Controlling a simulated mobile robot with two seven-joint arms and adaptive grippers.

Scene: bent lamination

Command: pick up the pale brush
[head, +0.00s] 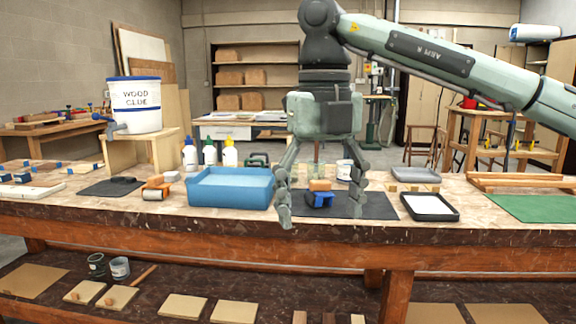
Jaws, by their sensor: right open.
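My right gripper (321,216) comes down over the workbench from above, with its fingers wide apart and nothing held. Between and behind its fingers, a blue item (320,199) with a tan block (319,185) on top sits on a dark mat (378,207). I cannot tell whether the tan block is the pale brush, and no other thing clearly shows as a pale brush. The fingers look clear of the blue item, with the left fingertip near the bench's front edge. My left gripper is not in view.
A blue tub (230,190) stands just left of the gripper. A black tray with a white inside (430,206) and a green mat (535,208) lie to the right. A wood glue bucket (134,105) stands on a wooden stand, with several bottles behind the tub.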

